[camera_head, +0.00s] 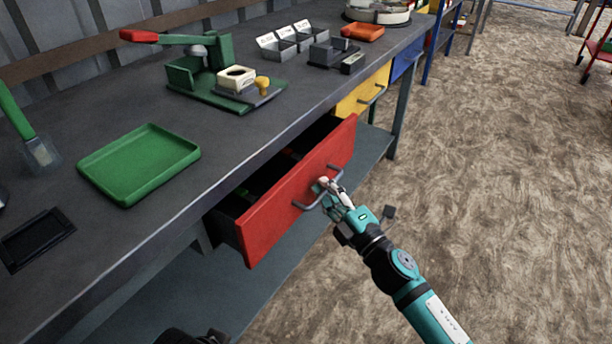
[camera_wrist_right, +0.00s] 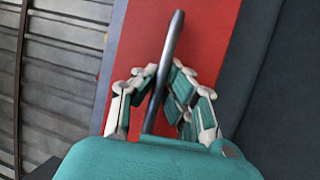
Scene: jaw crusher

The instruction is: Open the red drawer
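The red drawer (camera_head: 290,205) under the workbench stands partly open, with its front pulled out from the bench and its dark inside showing behind. A grey bar handle (camera_head: 306,207) is on its front. My right gripper (camera_head: 325,187) is at this handle. In the right wrist view, the handle (camera_wrist_right: 173,40) runs between the two fingers of my right gripper (camera_wrist_right: 162,80), which are closed in around it against the red front (camera_wrist_right: 205,35). The drawer's contents are mostly hidden. My left gripper does not show.
The grey workbench (camera_head: 230,135) carries a green tray (camera_head: 140,165), a green press with a red lever (camera_head: 200,70) and small boxes. A closed yellow drawer (camera_head: 362,92) is farther along. A lower shelf (camera_head: 370,150) lies beneath. Open floor (camera_head: 490,170) is on the right.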

